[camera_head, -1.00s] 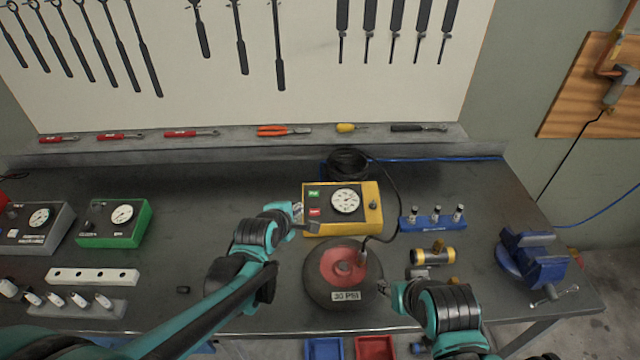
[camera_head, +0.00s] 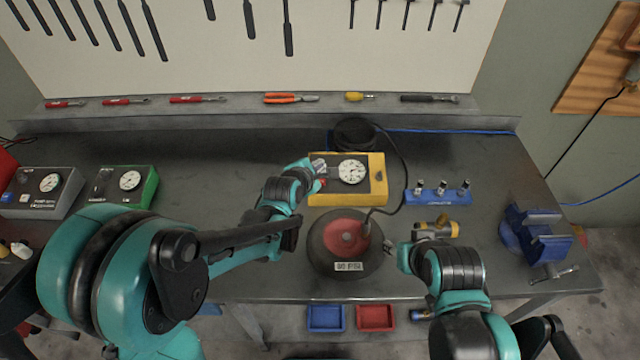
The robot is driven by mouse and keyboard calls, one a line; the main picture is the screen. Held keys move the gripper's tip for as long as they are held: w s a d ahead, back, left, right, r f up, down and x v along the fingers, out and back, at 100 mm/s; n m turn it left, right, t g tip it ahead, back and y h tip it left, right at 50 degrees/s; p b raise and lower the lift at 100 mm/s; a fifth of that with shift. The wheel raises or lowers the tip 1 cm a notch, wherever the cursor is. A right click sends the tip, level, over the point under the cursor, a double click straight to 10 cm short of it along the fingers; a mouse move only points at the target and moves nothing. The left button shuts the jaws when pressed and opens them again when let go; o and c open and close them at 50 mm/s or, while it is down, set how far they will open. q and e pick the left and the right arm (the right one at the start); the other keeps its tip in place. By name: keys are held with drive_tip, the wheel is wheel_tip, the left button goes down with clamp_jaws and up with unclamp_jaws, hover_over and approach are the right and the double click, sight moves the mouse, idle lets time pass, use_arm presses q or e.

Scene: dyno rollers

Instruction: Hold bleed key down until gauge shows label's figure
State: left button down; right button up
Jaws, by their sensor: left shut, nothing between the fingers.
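The yellow gauge box (camera_head: 360,196) stands on the bench with a white round dial gauge (camera_head: 352,172); its needle is too small to read. My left gripper (camera_head: 319,173) is shut and empty over the box's left side, where the keys are. A bit of the red key (camera_head: 322,184) shows beside it; the green key is hidden. I cannot tell whether the gripper touches a key. A black roller with a red hub (camera_head: 338,228) sits in front, its label (camera_head: 348,267) reading about 30 PSI. My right gripper (camera_head: 390,248) is by the roller's right side, its fingers unclear.
A hose (camera_head: 392,205) runs from the box to the roller. Green (camera_head: 148,188) and grey (camera_head: 62,205) gauge boxes stand at left. A blue valve rack (camera_head: 440,195), a brass fitting (camera_head: 445,229) and a blue vice (camera_head: 535,235) are at right. Blue and red bins lie below the bench front.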

use_arm(q)
drive_tip(key=f+b, duration=0.1)
drive_tip(key=f, duration=0.1)
drive_tip(key=w+f+b, duration=0.1)
drive_tip(key=f+b, duration=0.3)
drive_tip(key=shift+w+f, duration=0.3)
drive_tip(key=shift+f, duration=0.05)
drive_tip(key=shift+f, duration=0.1)
idle(0.9)
drive_tip(key=shift+w+f+b, duration=0.1)
drive_tip(key=shift+f+b, duration=0.2)
drive_tip(key=shift+b, duration=0.1)
drive_tip(key=shift+f+b, duration=0.4)
idle(0.5)
drive_tip(key=shift+r, duration=0.1)
idle(2.7)
drive_tip(key=shift+r+p, duration=0.6)
drive_tip(key=shift+r, duration=0.15)
